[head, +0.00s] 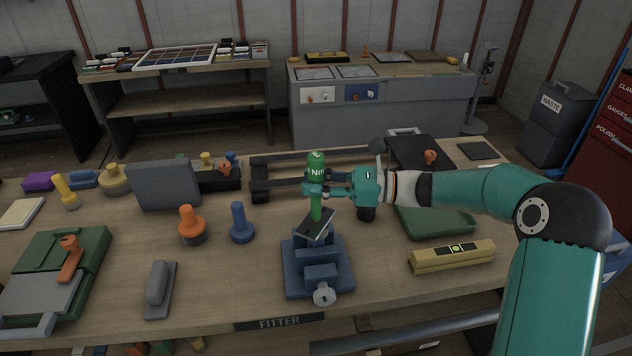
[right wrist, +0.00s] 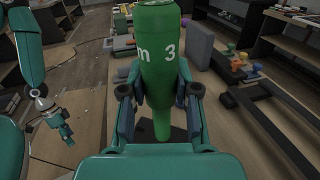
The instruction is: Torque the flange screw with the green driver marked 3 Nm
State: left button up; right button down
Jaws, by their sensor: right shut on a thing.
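The green driver (head: 316,167) stands upright above the blue vise (head: 318,277) on the bench. Its handle shows "Nm" in the head view and "m 3" in the right wrist view (right wrist: 158,62). My right gripper (head: 318,190) is shut on the driver, coming from the right. The driver's lower end meets a dark tilted plate (head: 315,227), apparently the flange, at the top of the vise. I cannot make out the screw or whether the tip is seated on it. My left gripper (right wrist: 62,130) hangs at the left of the right wrist view, too small to tell its state.
An orange-handled tool (head: 191,225) and a blue-handled one (head: 241,223) stand left of the vise. A yellow level (head: 452,256) lies right, near a green tray (head: 436,228). A grey block (head: 165,185) stands behind left. Bare bench lies between the vise and the level.

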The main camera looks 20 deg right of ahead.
aim_at(316, 160)
jog(key=shift+f, duration=0.25)
dwell(0.6)
jog(key=shift+f, duration=0.15)
dwell(0.5)
jog(key=shift+p, duration=0.4)
dwell(2.3)
jog(key=shift+r+p, duration=2.35)
jog(key=shift+r, duration=0.85)
